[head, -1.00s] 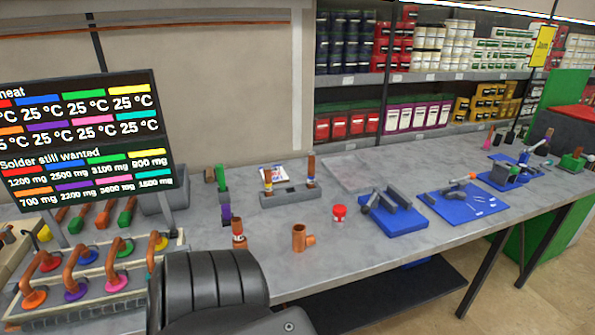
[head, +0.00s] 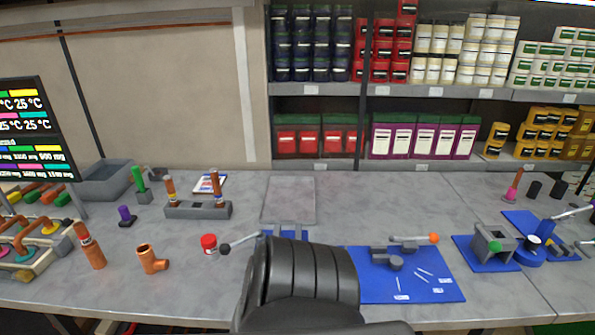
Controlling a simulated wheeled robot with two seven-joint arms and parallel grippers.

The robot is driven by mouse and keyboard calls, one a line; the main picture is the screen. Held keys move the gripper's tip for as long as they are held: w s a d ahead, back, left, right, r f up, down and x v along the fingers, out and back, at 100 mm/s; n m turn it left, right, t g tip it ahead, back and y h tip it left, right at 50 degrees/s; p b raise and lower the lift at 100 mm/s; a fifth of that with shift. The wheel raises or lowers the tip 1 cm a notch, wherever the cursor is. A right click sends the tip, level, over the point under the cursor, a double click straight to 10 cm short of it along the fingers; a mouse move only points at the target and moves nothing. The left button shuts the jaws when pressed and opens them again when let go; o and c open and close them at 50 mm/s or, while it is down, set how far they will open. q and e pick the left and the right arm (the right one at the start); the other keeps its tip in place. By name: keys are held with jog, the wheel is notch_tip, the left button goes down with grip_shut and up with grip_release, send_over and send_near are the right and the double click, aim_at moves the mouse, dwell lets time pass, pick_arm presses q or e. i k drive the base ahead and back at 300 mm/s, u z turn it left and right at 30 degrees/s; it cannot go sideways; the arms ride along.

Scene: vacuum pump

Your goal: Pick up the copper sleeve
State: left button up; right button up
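Several copper pieces are on the grey bench, and I cannot tell for sure which one is the copper sleeve. A short copper fitting with a side opening (head: 148,260) stands at the front left. A copper tube with a dark label (head: 88,246) stands tilted to its left. Two thin copper-coloured upright pieces with labels, a left one (head: 171,189) and a right one (head: 216,184), stand in a grey block (head: 198,211). Neither gripper shows in the head view. A black ribbed part of my own body covers the front middle of the bench.
A blue mat (head: 432,283) with small tools lies to the right. A rack with copper pipes (head: 30,262) and a screen (head: 36,128) are at the left. The grey bench (head: 190,290) is clear in front of the jar.

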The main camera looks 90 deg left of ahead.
aim_at(94, 254)
jog(key=i, duration=0.35)
jog(key=u, duration=2.65)
